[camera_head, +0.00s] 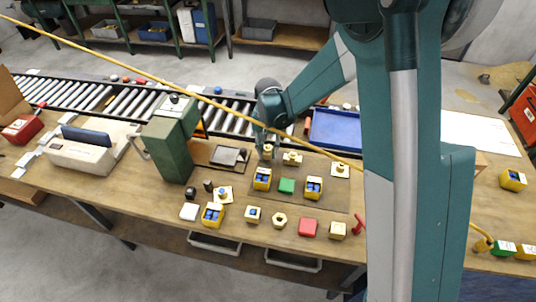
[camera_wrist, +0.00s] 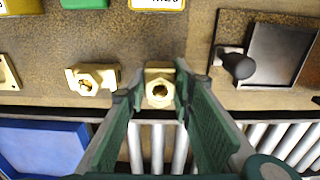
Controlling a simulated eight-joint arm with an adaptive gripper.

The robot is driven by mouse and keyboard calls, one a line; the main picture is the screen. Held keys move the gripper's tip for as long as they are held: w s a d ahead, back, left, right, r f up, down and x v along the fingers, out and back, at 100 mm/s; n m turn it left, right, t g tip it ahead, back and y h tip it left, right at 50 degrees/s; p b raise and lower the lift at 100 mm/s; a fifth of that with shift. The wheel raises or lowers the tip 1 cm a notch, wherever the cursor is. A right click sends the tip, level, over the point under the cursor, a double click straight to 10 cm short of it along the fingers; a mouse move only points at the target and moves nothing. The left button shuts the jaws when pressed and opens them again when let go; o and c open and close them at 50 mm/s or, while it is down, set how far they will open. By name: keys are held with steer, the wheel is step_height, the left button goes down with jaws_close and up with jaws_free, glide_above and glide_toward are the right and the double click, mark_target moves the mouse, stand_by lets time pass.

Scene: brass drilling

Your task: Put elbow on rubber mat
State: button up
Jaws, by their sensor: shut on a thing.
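My gripper (camera_head: 266,138) is at the back left of the rubber mat (camera_head: 288,201), a dark brown sheet on the workbench. Its fingers (camera_wrist: 157,103) are shut on the brass elbow (camera_wrist: 159,88), which shows a round hole facing the wrist camera. In the head view the elbow (camera_head: 267,153) shows just below the fingertips, at the mat's back edge. I cannot tell whether it touches the surface. Part of it is hidden by the fingers.
Another brass fitting (camera_head: 292,158) stands right beside the elbow. A blue tray (camera_head: 338,130) and roller conveyor (camera_head: 226,124) lie behind.

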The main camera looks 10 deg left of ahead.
mark_target(268, 147)
steer(key=shift+f, duration=0.95)
steer(key=shift+f, duration=0.15)
steer(key=o, duration=1.2)
steer(key=shift+r, duration=0.2)
step_height(268, 147, up, 12)
steer(key=shift+f+p, duration=0.1)
steer(key=shift+p, duration=0.45)
